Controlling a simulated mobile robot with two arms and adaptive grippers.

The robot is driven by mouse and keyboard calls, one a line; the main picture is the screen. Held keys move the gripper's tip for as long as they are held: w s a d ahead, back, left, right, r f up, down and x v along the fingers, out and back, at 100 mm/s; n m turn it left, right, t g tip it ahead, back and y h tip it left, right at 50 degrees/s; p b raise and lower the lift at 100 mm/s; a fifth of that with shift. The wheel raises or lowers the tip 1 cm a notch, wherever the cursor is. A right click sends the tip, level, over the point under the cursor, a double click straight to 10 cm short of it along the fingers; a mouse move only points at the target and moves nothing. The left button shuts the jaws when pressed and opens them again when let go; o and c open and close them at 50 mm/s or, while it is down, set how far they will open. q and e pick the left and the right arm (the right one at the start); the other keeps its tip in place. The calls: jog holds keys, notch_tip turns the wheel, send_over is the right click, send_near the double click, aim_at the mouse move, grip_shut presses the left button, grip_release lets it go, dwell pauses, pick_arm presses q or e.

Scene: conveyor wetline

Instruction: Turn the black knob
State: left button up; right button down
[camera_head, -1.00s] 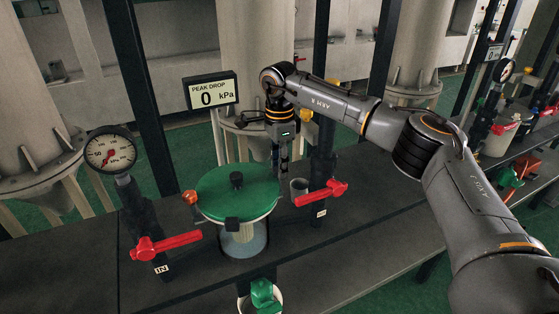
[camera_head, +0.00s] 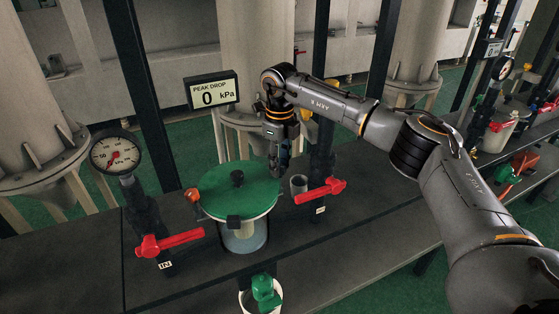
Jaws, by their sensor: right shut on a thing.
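A round vessel with a green lid (camera_head: 255,201) stands on the dark bench. A black knob (camera_head: 237,178) stands at the lid's middle, and a black clamp piece (camera_head: 233,222) sits at its front edge. An orange knob (camera_head: 192,195) is at its left edge. My right gripper (camera_head: 278,174) points down at the lid's right rear edge. Its fingers are shut on a small dark piece there, apparently a black knob, which they mostly hide. My left gripper is not in view.
Red-handled valves flank the vessel at left (camera_head: 170,243) and right (camera_head: 322,191). A dial gauge (camera_head: 115,153) stands at left. A display (camera_head: 211,91) behind reads "PEAK DROP 0 kPa". A bucket with a green item (camera_head: 264,291) is in front.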

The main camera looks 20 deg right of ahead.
aim_at(280, 167)
jog(key=m+p, duration=0.1)
jog(key=m, duration=0.4)
jog(key=shift+m, duration=0.3)
jog(key=m, duration=0.5)
jog(key=shift+p, duration=0.3)
jog(key=c, duration=1)
grip_release()
jog(key=shift+r, duration=0.1)
notch_tip(280, 167, up, 12)
jog(key=shift+f, duration=0.1)
